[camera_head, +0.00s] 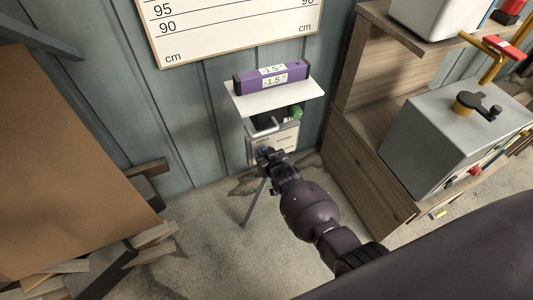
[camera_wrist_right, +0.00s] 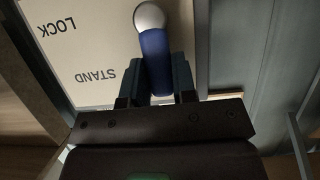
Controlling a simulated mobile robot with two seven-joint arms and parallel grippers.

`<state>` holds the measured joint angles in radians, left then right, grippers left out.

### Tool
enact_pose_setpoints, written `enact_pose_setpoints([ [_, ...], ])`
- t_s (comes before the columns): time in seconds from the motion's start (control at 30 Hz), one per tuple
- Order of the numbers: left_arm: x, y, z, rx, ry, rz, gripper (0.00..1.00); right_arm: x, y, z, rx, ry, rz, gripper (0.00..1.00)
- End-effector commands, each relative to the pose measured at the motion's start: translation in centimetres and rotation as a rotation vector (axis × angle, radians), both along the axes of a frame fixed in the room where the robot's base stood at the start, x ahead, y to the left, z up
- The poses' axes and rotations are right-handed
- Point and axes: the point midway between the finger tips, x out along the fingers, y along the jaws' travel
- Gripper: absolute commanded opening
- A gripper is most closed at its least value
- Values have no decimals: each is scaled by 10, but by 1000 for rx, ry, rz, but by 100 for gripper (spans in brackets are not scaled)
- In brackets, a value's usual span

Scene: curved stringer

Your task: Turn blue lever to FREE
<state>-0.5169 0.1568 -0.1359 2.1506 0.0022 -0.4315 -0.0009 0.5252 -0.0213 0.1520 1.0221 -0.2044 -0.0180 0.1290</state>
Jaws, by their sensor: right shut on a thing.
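The blue lever (camera_wrist_right: 153,55) has a pale round knob at its end and shows between my fingers in the right wrist view. My right gripper (camera_wrist_right: 157,85) is shut on it. Behind it is a pale label plate (camera_wrist_right: 85,45) with LOCK and STAND, upside down in this view; FREE cannot be read. In the head view my right gripper (camera_head: 264,153) reaches the front of the small panel (camera_head: 287,141) below the white shelf and hides most of the lever. My left gripper is not in view.
A purple level (camera_head: 272,75) lies on the white shelf (camera_head: 270,98) above the panel. A green knob (camera_head: 296,112) sits just under the shelf. A wooden cabinet (camera_head: 365,170) with a grey box (camera_head: 445,140) stands right. A large brown board (camera_head: 65,170) stands left.

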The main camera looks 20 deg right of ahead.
Motion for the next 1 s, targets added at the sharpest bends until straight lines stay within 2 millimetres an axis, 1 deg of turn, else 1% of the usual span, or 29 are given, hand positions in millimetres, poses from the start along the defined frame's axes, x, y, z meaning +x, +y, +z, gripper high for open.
enact_pose_setpoints([
  [0.3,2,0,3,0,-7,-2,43,0,0,0,-6,0,2,0],
  [0.33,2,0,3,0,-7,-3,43,0,0,0,-6,0,3,28],
  [0.47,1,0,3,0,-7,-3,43,0,0,0,-5,0,2,48],
  [0.5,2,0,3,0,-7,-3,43,0,0,0,-5,0,2,51],
  [0.83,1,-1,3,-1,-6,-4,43,-2,0,2,-4,-1,2,51],
  [1.0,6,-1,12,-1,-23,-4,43,-15,-1,12,-4,-5,2,51],
])
